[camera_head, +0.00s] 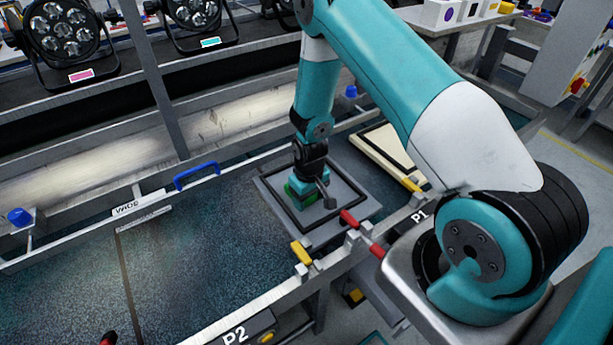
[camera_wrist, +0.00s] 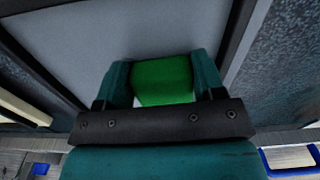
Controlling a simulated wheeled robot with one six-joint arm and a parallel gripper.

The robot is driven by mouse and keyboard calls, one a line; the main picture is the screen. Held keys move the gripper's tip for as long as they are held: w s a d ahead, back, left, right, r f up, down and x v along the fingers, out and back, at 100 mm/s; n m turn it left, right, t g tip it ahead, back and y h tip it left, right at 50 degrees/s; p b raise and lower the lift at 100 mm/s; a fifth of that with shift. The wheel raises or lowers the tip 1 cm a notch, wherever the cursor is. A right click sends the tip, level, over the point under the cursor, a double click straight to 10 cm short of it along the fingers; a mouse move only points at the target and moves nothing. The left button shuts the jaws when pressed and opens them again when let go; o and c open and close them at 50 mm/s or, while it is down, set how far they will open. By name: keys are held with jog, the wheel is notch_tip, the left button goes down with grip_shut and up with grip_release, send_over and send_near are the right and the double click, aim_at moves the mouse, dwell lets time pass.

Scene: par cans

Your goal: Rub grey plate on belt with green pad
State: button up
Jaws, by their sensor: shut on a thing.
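A grey plate (camera_head: 346,194) with a black inset frame lies on the speckled belt (camera_head: 205,235). My gripper (camera_head: 301,196) is over the plate's left part and points down. It is shut on a green pad (camera_head: 290,190), mostly hidden behind the fingers in the head view. In the wrist view the green pad (camera_wrist: 163,81) sits between the two teal fingers of my gripper (camera_wrist: 163,84), over the grey plate's bare face (camera_wrist: 130,30). The pad looks to be at or very close to the plate's surface; I cannot tell whether it touches.
A cream framed panel (camera_head: 385,150) lies behind and right of the plate. Metal rails with a blue handle (camera_head: 196,175), a yellow clamp (camera_head: 301,252) and a red clamp (camera_head: 349,218) border the belt. Par cans (camera_head: 62,35) stand at the back left. The belt left of the plate is clear.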

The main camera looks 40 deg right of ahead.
notch_tip(320, 180, up, 2)
jog(key=shift+w+d+r+p, duration=0.1)
jog(key=shift+r+p, duration=0.1)
jog(key=shift+p, duration=0.1)
jog(key=shift+r, duration=0.35)
jog(key=shift+r+p, duration=2.1)
jog(key=shift+r, duration=0.4)
